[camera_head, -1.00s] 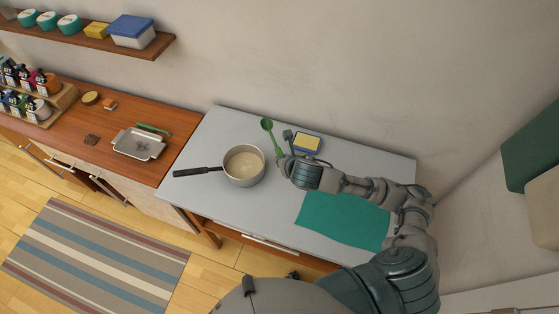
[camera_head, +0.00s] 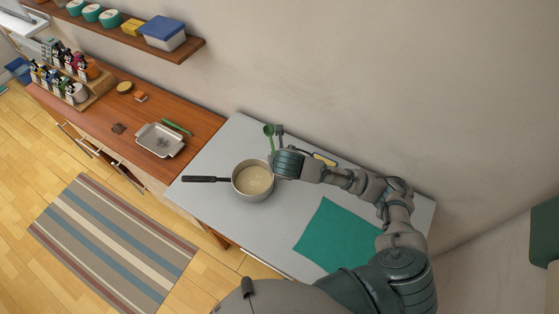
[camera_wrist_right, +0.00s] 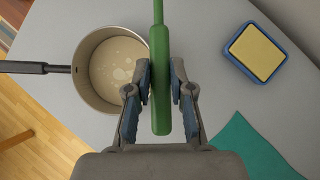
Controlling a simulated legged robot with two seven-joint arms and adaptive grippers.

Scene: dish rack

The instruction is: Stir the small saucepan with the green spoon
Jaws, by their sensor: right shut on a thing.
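The small saucepan (camera_head: 253,195) stands on the grey counter with its dark handle pointing left. It holds a pale, creamy liquid with a few bubbles, seen in the right wrist view (camera_wrist_right: 84,91). My right gripper (camera_wrist_right: 160,82) is shut on the handle of the green spoon (camera_wrist_right: 160,105). In the head view the spoon's bowl (camera_head: 268,130) shows above the gripper (camera_head: 274,158), beyond the pan's upper right rim. The spoon is outside the pan. In the wrist view the spoon's bowl is out of frame. My left gripper is not in view.
A yellow sponge in a blue dish (camera_wrist_right: 257,52) lies to the right of the spoon. A teal cloth (camera_head: 335,237) lies on the grey counter (camera_head: 225,150). A metal tray (camera_head: 160,140) and a green utensil (camera_head: 177,127) lie on the wooden counter at left.

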